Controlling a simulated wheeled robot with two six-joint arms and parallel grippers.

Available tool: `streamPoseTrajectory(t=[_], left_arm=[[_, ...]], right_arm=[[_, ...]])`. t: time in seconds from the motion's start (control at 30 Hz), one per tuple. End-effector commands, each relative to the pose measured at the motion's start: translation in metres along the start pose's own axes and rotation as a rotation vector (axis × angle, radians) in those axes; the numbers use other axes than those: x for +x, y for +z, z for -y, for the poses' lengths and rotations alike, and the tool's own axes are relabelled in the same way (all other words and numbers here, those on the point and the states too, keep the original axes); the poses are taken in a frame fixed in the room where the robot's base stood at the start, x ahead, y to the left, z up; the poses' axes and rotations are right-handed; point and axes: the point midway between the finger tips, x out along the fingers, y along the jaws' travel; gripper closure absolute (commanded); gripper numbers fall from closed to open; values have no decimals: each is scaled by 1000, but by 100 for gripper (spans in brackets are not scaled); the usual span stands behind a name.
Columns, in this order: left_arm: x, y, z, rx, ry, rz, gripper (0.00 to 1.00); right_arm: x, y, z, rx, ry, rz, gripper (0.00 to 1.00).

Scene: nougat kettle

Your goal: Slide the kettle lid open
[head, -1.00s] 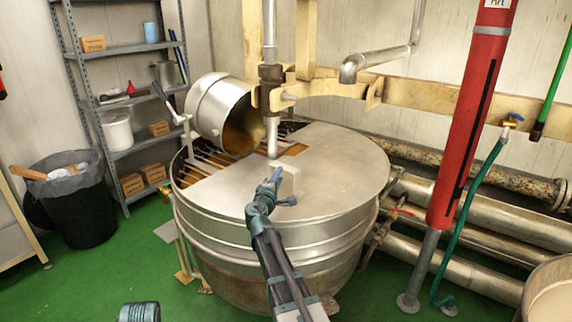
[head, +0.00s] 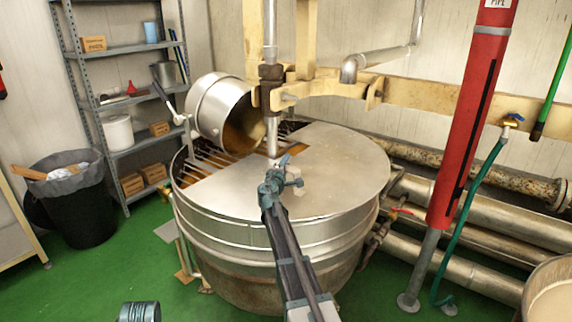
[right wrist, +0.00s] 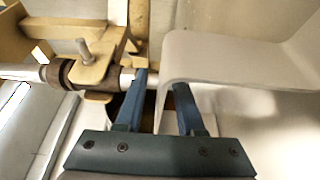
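The kettle (head: 270,235) is a large round steel vessel. A flat steel lid (head: 335,165) covers its right and front part, leaving a barred opening at the back left. A pale handle (head: 296,184) stands on the lid and shows large in the right wrist view (right wrist: 220,55). My right gripper (head: 285,160) is over the lid at the handle. In the right wrist view its two blue fingers (right wrist: 163,95) are apart, with the handle's left edge between them. Contact cannot be told. Only a teal part of my left arm shows at the bottom left; its fingers are out of view.
A tilted steel pot (head: 215,105) hangs over the opening. A vertical shaft (head: 271,60) comes down close beside my right gripper. Pipes (head: 480,215) and a red post (head: 470,120) stand to the right. A shelf (head: 115,95) and a black bin (head: 75,205) are at left.

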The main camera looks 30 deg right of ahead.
Motion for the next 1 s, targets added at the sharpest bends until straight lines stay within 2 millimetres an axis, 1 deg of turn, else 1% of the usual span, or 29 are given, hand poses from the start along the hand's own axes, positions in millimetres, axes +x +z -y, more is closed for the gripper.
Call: streamPoseTrajectory(t=[0.03, 0.2, 1.0], left_arm=[[0, 0, 0, 0, 0, 0, 50], [0, 0, 0, 0, 0, 0, 50], [0, 0, 0, 0, 0, 0, 50]], right_arm=[[0, 0, 0, 0, 0, 0, 70], [0, 0, 0, 0, 0, 0, 100], [-1, 0, 0, 1, 0, 0, 100]])
